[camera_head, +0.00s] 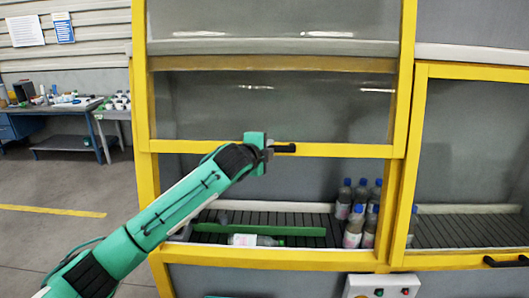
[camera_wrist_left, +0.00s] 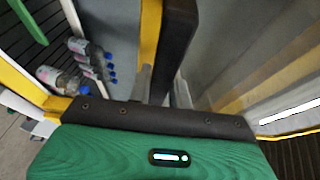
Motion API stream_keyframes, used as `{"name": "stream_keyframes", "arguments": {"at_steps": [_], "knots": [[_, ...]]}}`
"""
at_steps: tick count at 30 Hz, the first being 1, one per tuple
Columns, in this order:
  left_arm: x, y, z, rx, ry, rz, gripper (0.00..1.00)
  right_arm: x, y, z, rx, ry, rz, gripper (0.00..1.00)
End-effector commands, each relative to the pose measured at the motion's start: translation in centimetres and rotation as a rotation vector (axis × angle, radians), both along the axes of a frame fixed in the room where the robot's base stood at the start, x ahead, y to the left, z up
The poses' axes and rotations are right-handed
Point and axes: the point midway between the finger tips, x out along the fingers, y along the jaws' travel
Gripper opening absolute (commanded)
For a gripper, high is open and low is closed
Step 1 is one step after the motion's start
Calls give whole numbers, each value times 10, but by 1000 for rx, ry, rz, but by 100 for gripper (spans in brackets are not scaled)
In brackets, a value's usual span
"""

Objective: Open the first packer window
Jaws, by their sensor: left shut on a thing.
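The first packer window (camera_head: 270,105) is a clear pane in a yellow frame. Its bottom rail (camera_head: 345,150) is well above the sill, with an open gap below it. A black handle (camera_head: 286,148) sits on this rail. My left gripper (camera_head: 268,150) is shut on the handle, its arm reaching up from the lower left. In the left wrist view, the two fingers (camera_wrist_left: 164,88) are on either side of the dark handle (camera_wrist_left: 178,45). The fingertips are partly hidden there. My right gripper is not in view.
Several bottles (camera_head: 353,226) stand at the right on the dark roller conveyor (camera_head: 310,220) behind the gap, and one bottle (camera_head: 255,240) lies on its side. The neighbouring window (camera_head: 465,150) is lowered, with its handle (camera_head: 505,261) low. A button box (camera_head: 382,286) is below.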

Motion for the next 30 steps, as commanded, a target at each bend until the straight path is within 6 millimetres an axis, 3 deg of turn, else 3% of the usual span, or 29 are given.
{"name": "stream_keyframes", "arguments": {"at_steps": [6,7,10,22,30], "knots": [[1,1,1,1,-2,3,0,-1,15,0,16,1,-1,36],[1,1,1,1,-2,3,24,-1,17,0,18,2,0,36],[1,1,0,1,-1,2,42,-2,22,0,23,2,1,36],[-5,3,-1,0,0,1,42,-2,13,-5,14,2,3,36],[-39,20,5,1,-3,0,42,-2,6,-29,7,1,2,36]]}}
